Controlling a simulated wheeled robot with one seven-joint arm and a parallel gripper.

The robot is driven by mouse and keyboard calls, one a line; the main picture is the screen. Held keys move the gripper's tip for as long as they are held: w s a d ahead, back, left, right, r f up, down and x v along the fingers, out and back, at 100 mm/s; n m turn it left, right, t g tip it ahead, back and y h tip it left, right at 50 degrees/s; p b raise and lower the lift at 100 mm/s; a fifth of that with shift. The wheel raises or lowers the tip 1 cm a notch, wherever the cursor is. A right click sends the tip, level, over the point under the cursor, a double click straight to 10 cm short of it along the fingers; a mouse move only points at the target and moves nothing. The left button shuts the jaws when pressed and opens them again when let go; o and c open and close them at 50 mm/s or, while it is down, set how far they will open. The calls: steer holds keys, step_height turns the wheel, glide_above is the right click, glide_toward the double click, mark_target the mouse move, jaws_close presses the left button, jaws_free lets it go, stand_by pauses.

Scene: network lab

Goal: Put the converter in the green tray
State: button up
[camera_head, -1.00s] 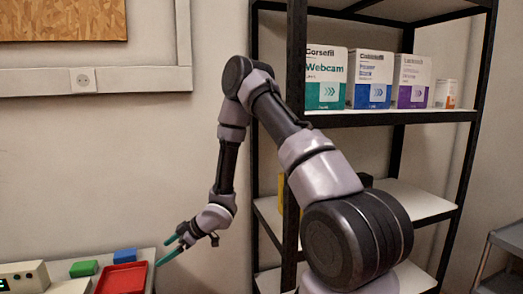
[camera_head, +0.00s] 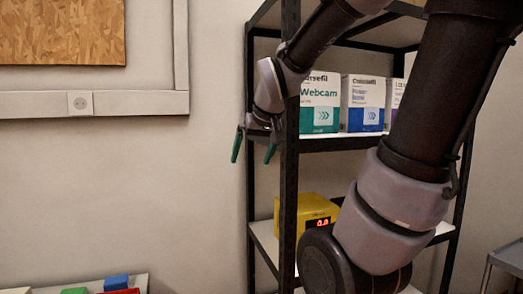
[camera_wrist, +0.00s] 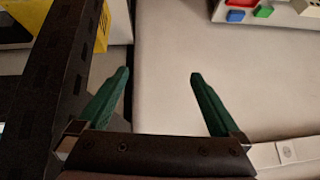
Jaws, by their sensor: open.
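I cannot identify the converter for certain. A yellow box (camera_head: 289,212) with red digits stands on the lower shelf, partly behind the post; its yellow side shows in the wrist view (camera_wrist: 100,18).
The black shelf post (camera_head: 289,160) is close to my gripper. A webcam box (camera_head: 320,110) and a blue-white box (camera_head: 363,105) stand on the upper shelf. A blue piece (camera_head: 116,282) and a red tray (camera_head: 122,292) lie by the green one.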

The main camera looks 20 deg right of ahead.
steer(key=s+a+r+m+y, duration=0.1)
steer(key=s+r+m, duration=0.1)
steer(key=s, duration=0.7)
steer(key=shift+s+a+r+m+y, duration=0.3)
steer(key=shift+r+m+y, duration=0.1)
steer(key=shift+r, duration=0.05)
